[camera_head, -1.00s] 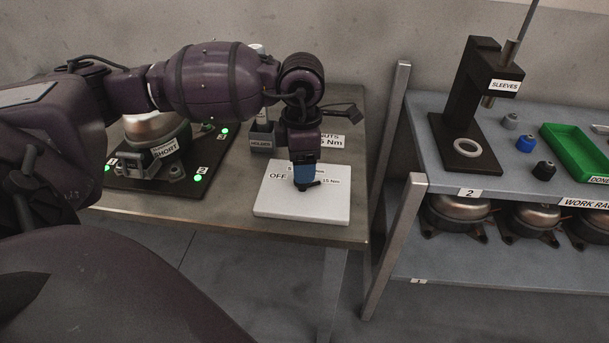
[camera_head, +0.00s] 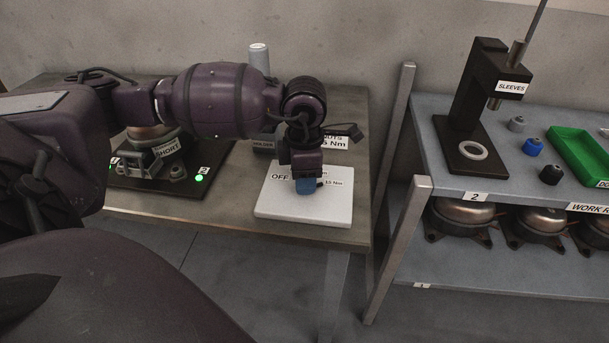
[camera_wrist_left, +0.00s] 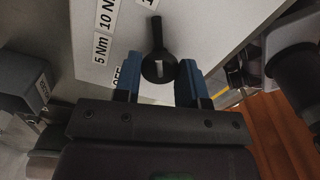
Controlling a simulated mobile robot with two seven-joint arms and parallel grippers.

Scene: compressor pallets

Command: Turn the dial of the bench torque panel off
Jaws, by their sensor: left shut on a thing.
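The bench torque panel (camera_head: 335,211) is a white slab at the front right of the bench; it also shows in the left wrist view (camera_wrist_left: 215,30). Its black dial (camera_wrist_left: 158,66) has a pointer bar aimed up the picture in the left wrist view, away from the OFF label. In the head view the pointer tip (camera_head: 320,185) points right, towards the 15 Nm label. My left gripper (camera_head: 306,190) points down over the panel, its blue fingers (camera_wrist_left: 158,82) shut on the dial's sides. The gripper hides most of the dial in the head view. My right gripper is out of view.
Left on the bench, a compressor (camera_head: 150,132) labelled SHORT stands on a black plate (camera_head: 190,187) with a green light. A grey holder (camera_head: 264,140) stands behind the panel. At right, a rack (camera_head: 425,150) carries a sleeve stand (camera_head: 468,110), several small parts and a green tray (camera_head: 585,155).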

